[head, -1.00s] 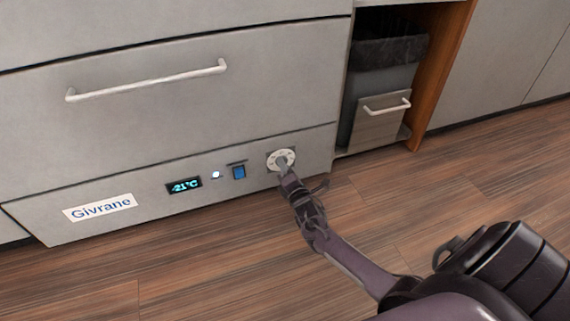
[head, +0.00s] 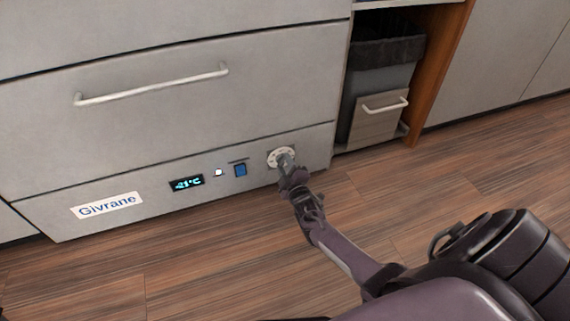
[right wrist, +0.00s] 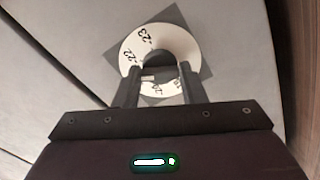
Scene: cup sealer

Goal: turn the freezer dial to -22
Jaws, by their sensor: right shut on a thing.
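The freezer dial (head: 272,158) is a white disc with dark numbers and a grey knob at its middle, low on the right of the freezer's front panel. My right gripper (head: 288,165) is shut on the dial's knob. In the right wrist view, the fingers (right wrist: 160,90) lie on either side of the dark knob, and the white dial ring (right wrist: 182,45) shows -23 and -22; the lower marks are partly hidden. The freezer's display (head: 187,183) reads -21°C in blue digits. My left gripper is not in view.
A blue switch (head: 240,170) and a small white light (head: 218,172) sit between display and dial. The freezer drawer handle (head: 150,84) is above. A bin (head: 383,85) stands in an open bay to the right. The wooden floor is clear.

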